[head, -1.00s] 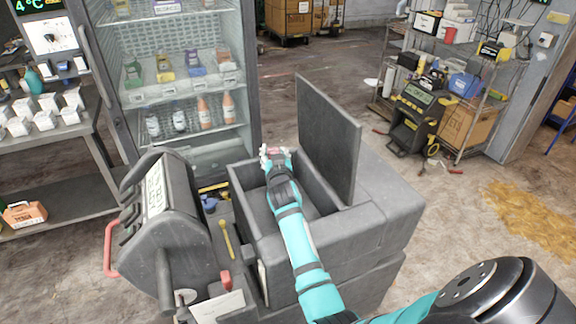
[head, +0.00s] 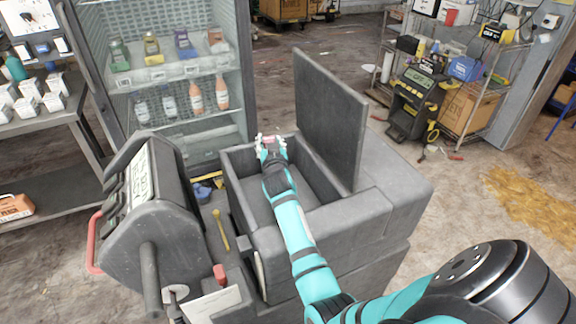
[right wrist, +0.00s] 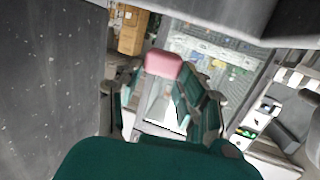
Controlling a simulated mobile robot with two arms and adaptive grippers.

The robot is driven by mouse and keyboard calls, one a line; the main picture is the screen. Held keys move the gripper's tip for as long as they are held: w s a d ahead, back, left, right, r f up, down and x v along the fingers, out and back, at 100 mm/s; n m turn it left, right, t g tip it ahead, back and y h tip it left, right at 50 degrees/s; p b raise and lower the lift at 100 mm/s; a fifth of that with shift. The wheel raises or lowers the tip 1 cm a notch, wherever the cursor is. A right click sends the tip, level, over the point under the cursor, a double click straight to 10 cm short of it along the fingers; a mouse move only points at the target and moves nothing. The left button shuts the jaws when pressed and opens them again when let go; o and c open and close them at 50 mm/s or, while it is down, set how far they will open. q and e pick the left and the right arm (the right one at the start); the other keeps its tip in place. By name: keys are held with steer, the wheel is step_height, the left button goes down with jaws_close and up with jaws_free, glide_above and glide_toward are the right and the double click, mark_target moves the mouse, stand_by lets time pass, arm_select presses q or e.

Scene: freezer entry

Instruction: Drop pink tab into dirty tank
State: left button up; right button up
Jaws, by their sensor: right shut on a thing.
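The pink tab (right wrist: 163,64) shows large in the right wrist view, held at the fingertips of my right gripper (right wrist: 162,78). In the head view my right gripper (head: 270,142) is over the far end of an open grey tank (head: 325,222), with a small bit of pink at its tips. The tank is a thick-walled box with its dark lid (head: 328,118) standing up on its right side. Its inside is partly hidden by my teal arm. No label naming it as dirty is readable. My left gripper is not in view.
A grey drum-like machine (head: 150,220) with a red handle stands left of the tank. A yellow tool (head: 221,230) lies between them. A fridge with bottles (head: 195,98) is behind. A shelf rack (head: 460,85) stands at back right, with open floor before it.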

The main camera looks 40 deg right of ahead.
steer(key=o, duration=1.1)
steer(key=shift+o, duration=0.2)
steer(key=shift+s+a, duration=0.15)
steer(key=shift+s, duration=0.1)
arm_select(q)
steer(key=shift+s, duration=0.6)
arm_select(e)
steer(key=v, duration=0.7)
steer(key=shift+r, duration=0.15)
